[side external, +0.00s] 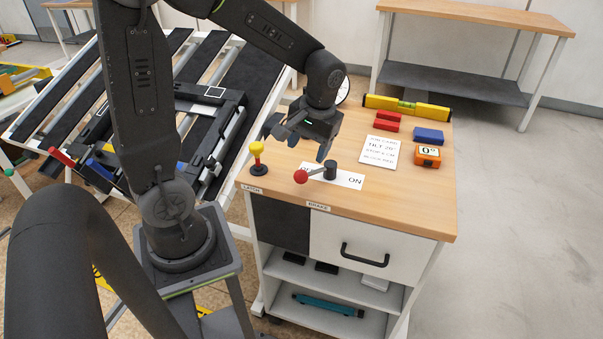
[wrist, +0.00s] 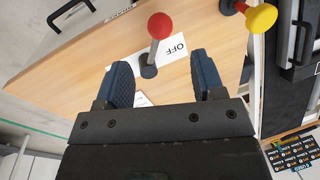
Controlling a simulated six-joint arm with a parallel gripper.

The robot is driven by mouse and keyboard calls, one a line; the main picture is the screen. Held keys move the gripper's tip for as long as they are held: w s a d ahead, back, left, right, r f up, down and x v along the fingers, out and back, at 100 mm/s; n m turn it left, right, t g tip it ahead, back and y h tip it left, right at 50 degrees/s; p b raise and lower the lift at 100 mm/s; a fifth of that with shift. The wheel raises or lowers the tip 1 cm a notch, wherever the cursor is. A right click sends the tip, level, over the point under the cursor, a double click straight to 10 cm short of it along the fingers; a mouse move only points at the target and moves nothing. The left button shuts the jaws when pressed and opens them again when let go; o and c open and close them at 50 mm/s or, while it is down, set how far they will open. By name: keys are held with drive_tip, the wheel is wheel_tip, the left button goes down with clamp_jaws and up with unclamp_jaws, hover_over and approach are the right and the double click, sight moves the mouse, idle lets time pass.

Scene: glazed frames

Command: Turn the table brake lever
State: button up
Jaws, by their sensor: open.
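The brake lever (side external: 316,171) has a red ball knob (side external: 301,176) on a grey rod from a dark upright hub (side external: 330,170). It sits on a white label plate (side external: 354,181) on the wooden cart top. In the side view, the knob points left, away from the word ON. The knob also shows at the top of the wrist view (wrist: 160,25), with OFF to the right of the rod. My gripper (side external: 306,143) is above and behind the lever, open and empty. In the wrist view, its two blue fingers stand apart, with the hub between and just beyond them.
A printed card (side external: 380,151), red blocks (side external: 387,121), a blue block (side external: 428,136), an orange gauge (side external: 427,155) and a yellow level (side external: 407,107) lie at the right and back.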

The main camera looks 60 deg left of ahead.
sight(302, 172)
drive_tip(key=f, duration=0.3)
drive_tip(key=a+f, duration=0.1)
drive_tip(key=f, duration=0.1)
drive_tip(key=s+f, duration=0.1)
drive_tip(key=f, duration=0.2)
drive_tip(key=shift+a+f, duration=0.2)
drive_tip(key=shift+f, duration=0.15)
drive_tip(key=shift+c, duration=0.3)
clamp_jaws()
